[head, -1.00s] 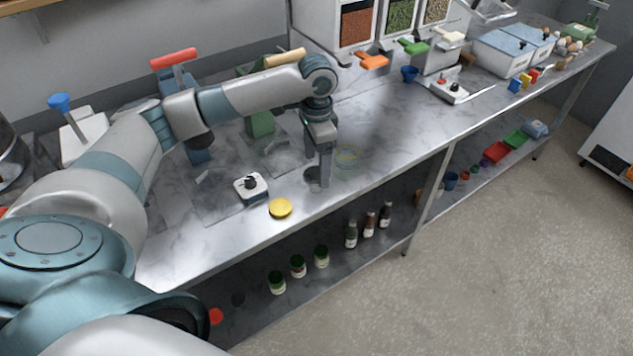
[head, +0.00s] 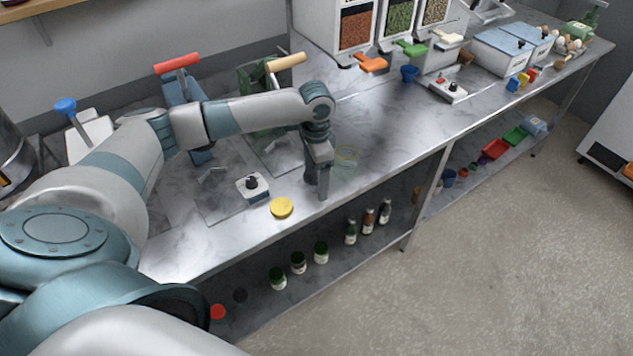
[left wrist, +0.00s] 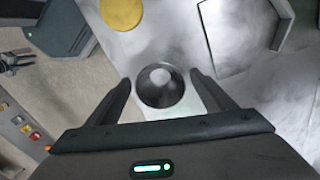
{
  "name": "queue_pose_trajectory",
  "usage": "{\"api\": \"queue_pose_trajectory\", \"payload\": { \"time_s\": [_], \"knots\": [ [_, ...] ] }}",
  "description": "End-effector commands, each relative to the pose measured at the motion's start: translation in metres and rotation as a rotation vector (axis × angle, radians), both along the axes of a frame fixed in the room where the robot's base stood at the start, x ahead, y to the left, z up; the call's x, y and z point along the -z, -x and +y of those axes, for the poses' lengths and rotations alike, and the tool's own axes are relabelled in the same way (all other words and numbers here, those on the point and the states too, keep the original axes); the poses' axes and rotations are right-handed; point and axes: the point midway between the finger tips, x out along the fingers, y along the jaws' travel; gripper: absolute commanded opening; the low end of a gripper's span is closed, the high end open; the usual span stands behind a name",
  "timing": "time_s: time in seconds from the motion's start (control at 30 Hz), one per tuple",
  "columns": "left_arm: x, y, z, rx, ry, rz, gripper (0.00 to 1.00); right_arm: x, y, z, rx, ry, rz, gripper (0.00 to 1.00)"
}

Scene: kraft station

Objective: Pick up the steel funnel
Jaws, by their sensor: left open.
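The steel funnel (left wrist: 160,86) shows in the left wrist view as a round dark bowl with a pale centre. It lies between the fingertips of my left gripper (left wrist: 160,82), which is open, with a finger on each side and no clear grip. In the head view my left gripper (head: 322,196) points down over the front part of the counter. It hides most of the funnel there; only a dark edge (head: 309,176) shows beside it. A small gripper-like shape at the left edge of the left wrist view may be my right gripper (left wrist: 12,62); its jaws are unclear.
A yellow lid (head: 281,208) lies left of the gripper near the counter's front edge. A small scale (head: 252,187) stands further left. A clear glass container (head: 345,157) stands close on the right.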

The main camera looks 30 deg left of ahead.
Motion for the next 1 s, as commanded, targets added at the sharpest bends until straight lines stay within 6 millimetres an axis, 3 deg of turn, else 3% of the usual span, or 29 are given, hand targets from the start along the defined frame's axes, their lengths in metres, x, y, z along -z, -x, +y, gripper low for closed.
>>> {"api": "queue_pose_trajectory", "payload": {
  "time_s": [0.07,0.23,0.67,0.97,1.0],
  "knots": [
    [0.000,0.000,0.000,0.000,0.000,0.000,0.71,0.000,0.000,0.000,0.000,0.000,0.000,0.31],
    [0.000,0.000,0.000,0.000,0.000,0.000,0.31,0.000,0.000,0.000,0.000,0.000,0.000,0.31],
    [-0.005,-0.001,0.000,-0.001,0.000,-0.002,0.31,0.003,0.000,0.000,0.000,0.000,0.000,0.31],
    [-0.040,-0.002,0.000,0.000,0.001,-0.006,0.31,0.023,0.000,0.000,0.000,0.000,0.000,0.31],
    [-0.043,-0.001,-0.010,0.005,0.004,-0.003,0.31,0.024,0.000,0.000,0.000,0.000,0.000,0.31]
  ]
}}
